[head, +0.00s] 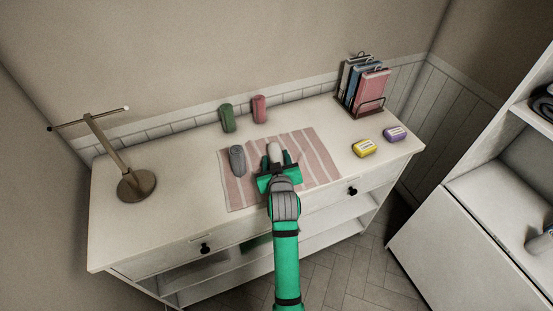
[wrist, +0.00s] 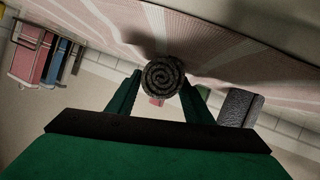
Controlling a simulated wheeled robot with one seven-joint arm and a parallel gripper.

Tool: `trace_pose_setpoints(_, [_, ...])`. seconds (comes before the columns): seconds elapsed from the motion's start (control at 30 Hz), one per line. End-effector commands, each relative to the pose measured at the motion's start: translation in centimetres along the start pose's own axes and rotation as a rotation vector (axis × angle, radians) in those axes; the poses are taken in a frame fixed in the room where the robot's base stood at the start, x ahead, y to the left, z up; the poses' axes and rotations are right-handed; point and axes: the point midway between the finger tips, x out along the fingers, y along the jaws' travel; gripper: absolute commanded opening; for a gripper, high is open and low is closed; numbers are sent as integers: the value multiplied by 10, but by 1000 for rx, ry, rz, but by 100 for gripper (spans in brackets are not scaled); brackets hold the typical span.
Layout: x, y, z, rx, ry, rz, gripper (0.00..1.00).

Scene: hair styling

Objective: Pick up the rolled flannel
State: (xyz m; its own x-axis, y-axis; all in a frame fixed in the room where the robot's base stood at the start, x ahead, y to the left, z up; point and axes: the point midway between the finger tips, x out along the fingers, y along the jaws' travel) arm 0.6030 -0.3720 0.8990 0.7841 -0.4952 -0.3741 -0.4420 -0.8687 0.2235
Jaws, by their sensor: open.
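A pale rolled flannel (head: 274,151) lies on the pink striped cloth (head: 321,171) on the dresser top. In the wrist view its dark spiral end (wrist: 162,77) faces the camera. My gripper (head: 275,161) is open, with one finger on each side of the flannel's near end. In the wrist view the fingers (wrist: 161,88) flank the spiral end; I cannot tell whether they touch it. My gripper hides the flannel's near part in the head view.
Green (head: 227,118) and pink (head: 259,109) rolls stand behind. A lamp (head: 136,184) is at left. A book rack (head: 367,108), yellow box (head: 363,148) and purple box (head: 395,134) are at right. Clear surface lies left of the cloth.

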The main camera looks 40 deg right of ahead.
Motion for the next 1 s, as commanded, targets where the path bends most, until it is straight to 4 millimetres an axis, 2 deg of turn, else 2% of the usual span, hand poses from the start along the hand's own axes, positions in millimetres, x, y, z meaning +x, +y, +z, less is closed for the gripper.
trace_pose_setpoints(0.13, [14,1,0,0,1,1,47])
trace_pose_setpoints(0.4, [17,-1,0,0,1,-1,47])
trace_pose_setpoints(0.53, [17,-1,0,0,1,-2,20])
trace_pose_setpoints(0.6, [17,-1,0,0,1,-1,16])
trace_pose_setpoints(0.87, [16,-1,-2,-1,2,-1,16])
trace_pose_setpoints(1.0, [14,1,-9,-1,4,-1,16])
